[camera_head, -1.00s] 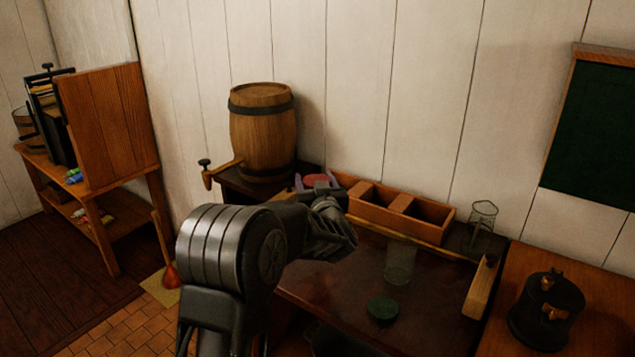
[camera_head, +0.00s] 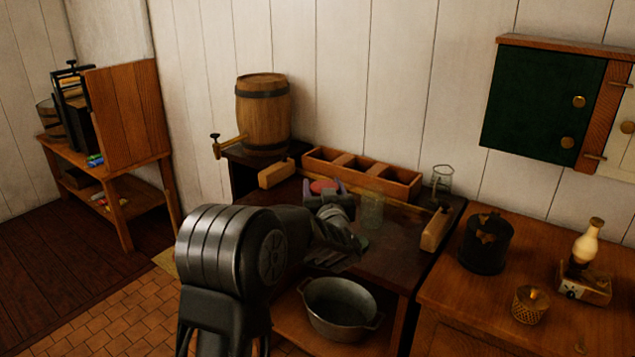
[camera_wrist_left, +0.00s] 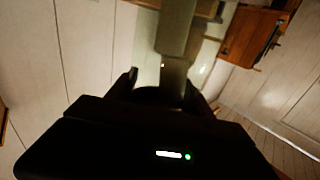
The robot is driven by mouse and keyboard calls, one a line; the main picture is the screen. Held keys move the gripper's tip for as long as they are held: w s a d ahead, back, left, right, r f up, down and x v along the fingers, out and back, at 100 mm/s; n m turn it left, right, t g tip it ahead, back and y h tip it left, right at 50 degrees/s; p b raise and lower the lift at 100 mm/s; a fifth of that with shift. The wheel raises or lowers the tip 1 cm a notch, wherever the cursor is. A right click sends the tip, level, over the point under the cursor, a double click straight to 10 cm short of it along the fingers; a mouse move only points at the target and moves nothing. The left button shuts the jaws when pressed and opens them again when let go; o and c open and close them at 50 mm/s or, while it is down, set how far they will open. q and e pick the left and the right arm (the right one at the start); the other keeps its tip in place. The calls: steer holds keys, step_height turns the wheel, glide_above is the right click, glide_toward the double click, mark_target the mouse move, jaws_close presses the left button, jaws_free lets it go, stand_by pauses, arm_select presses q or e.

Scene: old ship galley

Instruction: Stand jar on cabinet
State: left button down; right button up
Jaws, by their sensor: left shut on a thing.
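My left gripper (camera_head: 345,250) reaches in over the dark table, seen from behind, with its fingers partly hidden. In the left wrist view my left gripper (camera_wrist_left: 160,88) has its fingers around a narrow pale grey thing, too dark and blurred to identify. A clear glass jar (camera_head: 371,207) stands upright on the dark table, just beyond the gripper and apart from it in the picture. A second clear glass vessel (camera_head: 441,179) stands at the table's back right corner. I cannot tell which thing is the task's cabinet. My right gripper is out of view.
A divided wooden box (camera_head: 362,175) lines the table's back. A wooden block (camera_head: 435,229) is at the right edge. A pot (camera_head: 341,308) sits on the lower shelf.

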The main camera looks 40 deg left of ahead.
arm_select(q)
steer(key=d+f, duration=0.1)
steer(key=d+f+m+t+h, duration=0.1)
steer(key=shift+w+f, duration=0.2)
steer(key=shift+f, duration=0.1)
steer(key=s+d+f+m+t+h, duration=0.2)
steer(key=d+f+m+h, duration=0.2)
steer(key=d, duration=0.9)
steer(key=s+d+f+m+t+h, duration=0.2)
steer(key=d+f+h, duration=0.5)
steer(key=d, duration=0.6)
steer(key=shift+s+d+f+m+h, duration=0.25)
steer(key=shift+d+f+m+h, duration=0.05)
steer(key=shift+f+m, duration=0.6)
